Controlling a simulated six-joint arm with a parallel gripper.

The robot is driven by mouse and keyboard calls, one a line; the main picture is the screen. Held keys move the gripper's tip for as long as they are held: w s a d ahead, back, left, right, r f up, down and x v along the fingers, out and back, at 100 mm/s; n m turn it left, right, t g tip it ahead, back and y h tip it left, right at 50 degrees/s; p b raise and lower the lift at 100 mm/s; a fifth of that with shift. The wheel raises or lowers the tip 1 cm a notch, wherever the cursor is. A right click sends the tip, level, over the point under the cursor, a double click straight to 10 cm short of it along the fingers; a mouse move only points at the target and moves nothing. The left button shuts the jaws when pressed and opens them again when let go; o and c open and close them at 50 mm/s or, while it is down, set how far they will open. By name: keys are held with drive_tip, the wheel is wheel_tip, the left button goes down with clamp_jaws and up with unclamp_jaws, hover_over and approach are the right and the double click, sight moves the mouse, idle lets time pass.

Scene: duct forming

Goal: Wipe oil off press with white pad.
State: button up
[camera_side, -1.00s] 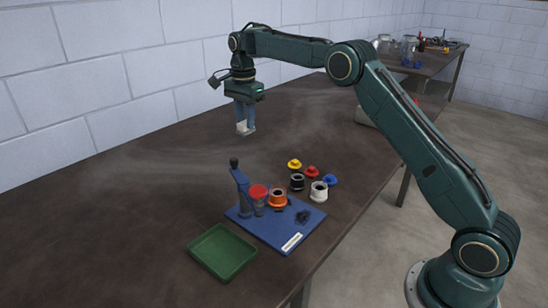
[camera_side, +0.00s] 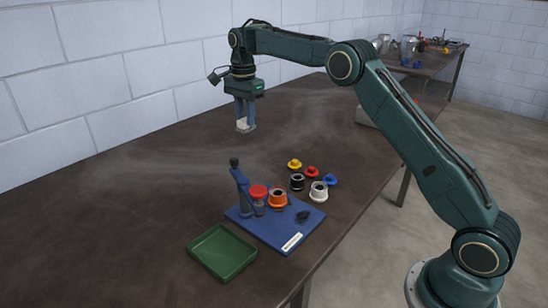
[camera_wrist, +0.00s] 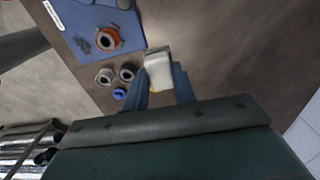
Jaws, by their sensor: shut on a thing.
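My gripper (camera_side: 245,112) is shut on a white pad (camera_side: 244,125), holding it above the bare table behind the press. In the wrist view the white pad (camera_wrist: 158,67) sits between my two blue fingers. The press (camera_side: 241,188) is blue with a dark knob and stands on a blue base plate (camera_side: 270,236), with a red round part (camera_side: 258,191) beside its column. A dark patch that looks like oil (camera_side: 303,216) lies on the right part of the plate; it also shows in the wrist view (camera_wrist: 84,46). The pad is apart from the press and the patch.
An orange ring part (camera_side: 278,199) stands on the plate. Black (camera_side: 297,181), white (camera_side: 318,191), yellow (camera_side: 294,164), red (camera_side: 312,171) and blue (camera_side: 330,179) parts stand behind it. A green tray (camera_side: 222,252) lies front left. The table's left side is clear.

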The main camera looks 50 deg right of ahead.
drive_tip(key=shift+s, duration=0.1)
drive_tip(key=shift+s+d+f+n, duration=0.35)
drive_tip(key=shift+s+f+n, duration=0.3)
drive_tip(key=shift+s, duration=0.15)
drive_tip(key=s+f+n, duration=0.4)
drive_tip(key=s, duration=0.6)
drive_tip(key=s+d+f+n, duration=0.1)
drive_tip(key=s+f+n, duration=0.2)
drive_tip(key=s, duration=0.7)
wheel_tip(320, 180, down, 2)
drive_tip(key=shift+s+f+n, duration=0.25)
drive_tip(key=shift+s+n, duration=0.1)
drive_tip(key=shift+f, duration=0.1)
